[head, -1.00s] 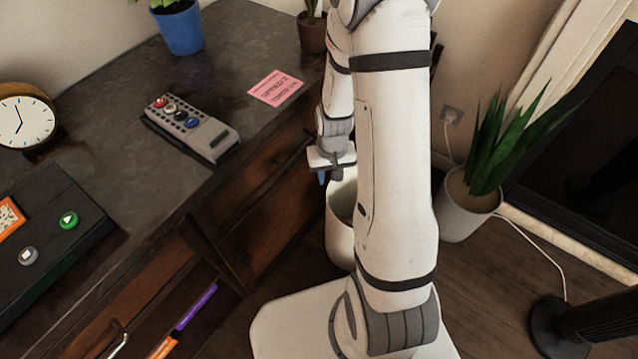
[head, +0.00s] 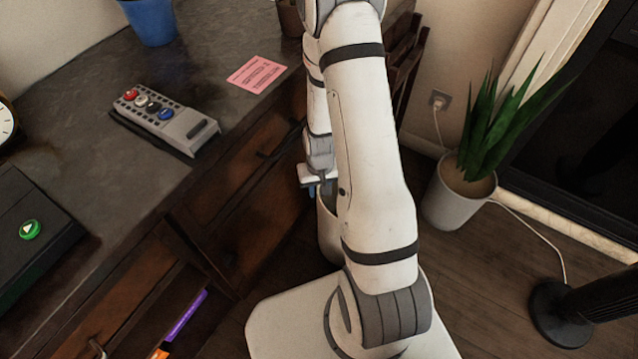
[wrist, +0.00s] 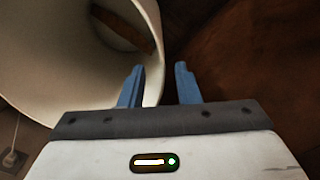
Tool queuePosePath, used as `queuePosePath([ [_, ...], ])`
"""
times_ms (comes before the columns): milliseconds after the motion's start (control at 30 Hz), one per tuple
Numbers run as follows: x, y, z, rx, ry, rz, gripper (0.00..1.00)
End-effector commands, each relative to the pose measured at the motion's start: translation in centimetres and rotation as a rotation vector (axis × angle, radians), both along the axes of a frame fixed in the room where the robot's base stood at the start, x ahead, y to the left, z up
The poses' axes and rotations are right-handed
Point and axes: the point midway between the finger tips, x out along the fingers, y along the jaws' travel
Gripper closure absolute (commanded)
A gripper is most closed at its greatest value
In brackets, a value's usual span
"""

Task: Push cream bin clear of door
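The cream bin (head: 327,228) stands on the floor beside the dark wooden desk front, mostly hidden behind my arm in the head view. In the wrist view the bin (wrist: 45,70) fills the upper left, its open mouth and a brown piece inside showing. My gripper (wrist: 159,84) is open, with two blue fingers apart. The left finger overlaps the bin's wall in the picture, and the right finger is to the right of it. I cannot tell whether they touch. In the head view my gripper (head: 320,188) is at the bin's rim. The desk's door (head: 238,230) is left of the bin.
A potted plant (head: 460,190) stands right of my arm, with a white cable (head: 545,240) on the floor. A black stand (head: 565,310) is at lower right. An open drawer (head: 165,330) is at lower left. Floor (head: 480,290) is clear between arm and stand.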

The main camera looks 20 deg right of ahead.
Motion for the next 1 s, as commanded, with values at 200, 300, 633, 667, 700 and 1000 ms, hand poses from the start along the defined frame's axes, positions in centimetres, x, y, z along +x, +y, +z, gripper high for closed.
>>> queuePosePath([
  [200,-0.1,0.1,-3.8,0.0,0.002,0.001,0.7],
  [300,-0.1,0.1,-4.8,0.0,0.002,0.002,0.7],
  [633,0.0,0.1,-5.5,0.0,-0.001,0.003,0.7],
  [667,0.0,0.1,-5.5,0.0,-0.001,0.003,0.7],
  [700,0.0,0.1,-5.5,0.0,-0.001,0.003,0.7],
  [1000,0.0,0.2,-5.5,0.0,0.0,0.004,0.92],
])
